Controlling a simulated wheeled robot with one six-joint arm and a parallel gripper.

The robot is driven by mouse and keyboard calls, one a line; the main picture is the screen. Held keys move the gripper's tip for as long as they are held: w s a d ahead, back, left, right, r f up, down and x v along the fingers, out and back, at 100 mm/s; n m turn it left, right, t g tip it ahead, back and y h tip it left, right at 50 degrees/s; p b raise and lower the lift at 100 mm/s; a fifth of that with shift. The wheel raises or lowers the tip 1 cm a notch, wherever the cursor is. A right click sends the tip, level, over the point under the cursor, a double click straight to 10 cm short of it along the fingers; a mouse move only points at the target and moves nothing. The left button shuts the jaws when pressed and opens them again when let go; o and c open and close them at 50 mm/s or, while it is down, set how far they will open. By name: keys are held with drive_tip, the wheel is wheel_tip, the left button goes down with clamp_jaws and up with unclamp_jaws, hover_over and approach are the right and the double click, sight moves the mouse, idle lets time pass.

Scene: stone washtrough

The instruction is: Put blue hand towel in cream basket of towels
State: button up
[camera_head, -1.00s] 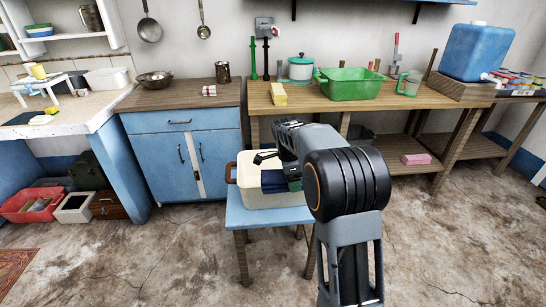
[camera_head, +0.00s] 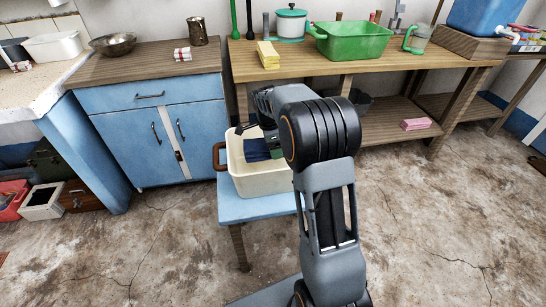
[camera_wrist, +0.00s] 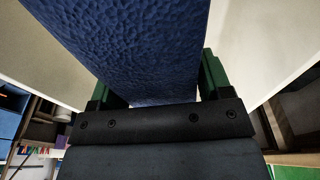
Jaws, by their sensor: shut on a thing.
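The blue hand towel (camera_wrist: 130,50) fills the upper middle of the wrist view, dark blue and bumpy in texture. My gripper (camera_wrist: 158,85) is shut on it, with a green finger on each side. In the head view the cream basket (camera_head: 268,184) stands on a small blue table, a brown handle at its left. A dark blue cloth (camera_head: 256,148) shows within the basket's outline, beside my gripper. My arm hides the basket's right part. I cannot tell whether the towel touches the basket's bottom or other towels.
The blue table (camera_head: 240,207) has a narrow free strip in front of the basket. A blue cabinet (camera_head: 150,140) stands at left. The wooden workbench (camera_head: 300,62) behind holds a green tub (camera_head: 352,42) and a yellow block (camera_head: 267,54). The floor in front is clear.

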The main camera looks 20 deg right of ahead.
drive_tip(key=shift+f+b, duration=1.4)
drive_tip(key=shift+f, duration=3)
drive_tip(key=shift+f, duration=0.1)
drive_tip(key=o, duration=1)
